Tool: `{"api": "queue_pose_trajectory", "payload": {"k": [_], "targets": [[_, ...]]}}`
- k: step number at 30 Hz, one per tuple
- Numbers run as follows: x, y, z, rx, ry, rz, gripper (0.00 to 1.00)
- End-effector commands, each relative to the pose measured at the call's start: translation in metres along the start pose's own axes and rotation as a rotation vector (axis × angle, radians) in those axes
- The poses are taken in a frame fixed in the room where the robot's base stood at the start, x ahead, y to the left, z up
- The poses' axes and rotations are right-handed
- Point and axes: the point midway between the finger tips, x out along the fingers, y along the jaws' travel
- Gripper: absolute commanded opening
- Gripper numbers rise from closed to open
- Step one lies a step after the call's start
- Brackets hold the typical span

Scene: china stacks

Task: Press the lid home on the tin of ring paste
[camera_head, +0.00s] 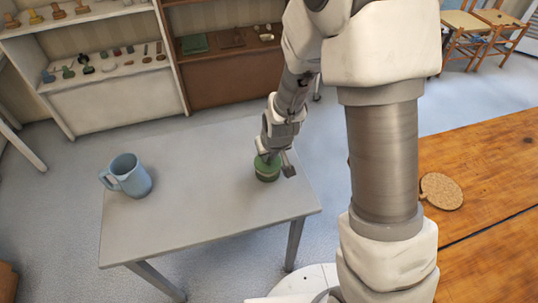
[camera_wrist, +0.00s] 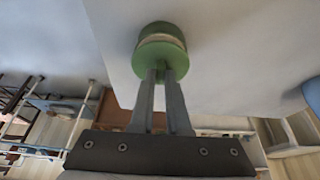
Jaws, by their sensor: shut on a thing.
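The green tin of ring paste (camera_head: 267,177) stands upright on the grey table, near its right side. The green lid (camera_wrist: 160,57) is on the tin, which also shows in the wrist view (camera_wrist: 157,29). A pale band shows between the green lid and the green body. My gripper (camera_wrist: 162,76) reaches to the top of the lid, its fingers close together and shut on the lid. What the fingertips grip is too small to make out. In the head view my gripper (camera_head: 270,157) partly covers the lid.
A blue mug (camera_head: 129,176) stands on the left of the grey table (camera_head: 205,215); the middle between is clear. A wooden table (camera_head: 485,180) with a cork mat (camera_head: 441,191) is at the right. Shelves with small items (camera_head: 100,65) stand behind.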

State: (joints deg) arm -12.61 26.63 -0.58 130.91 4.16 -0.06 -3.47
Motion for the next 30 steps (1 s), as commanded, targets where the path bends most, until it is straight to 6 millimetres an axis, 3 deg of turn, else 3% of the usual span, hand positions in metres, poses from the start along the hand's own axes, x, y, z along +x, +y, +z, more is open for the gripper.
{"api": "queue_pose_trajectory", "payload": {"k": [18, 19, 24, 30], "targets": [[0.015, 0.0, 0.006, 0.0, 0.0, 0.0, 0.0], [0.014, 0.0, 0.006, 0.0, 0.0, 0.0, 0.19], [0.013, 0.0, 0.005, 0.0, 0.0, 0.0, 0.49], [0.013, 0.0, 0.005, 0.0, 0.0, 0.0, 0.49]]}}
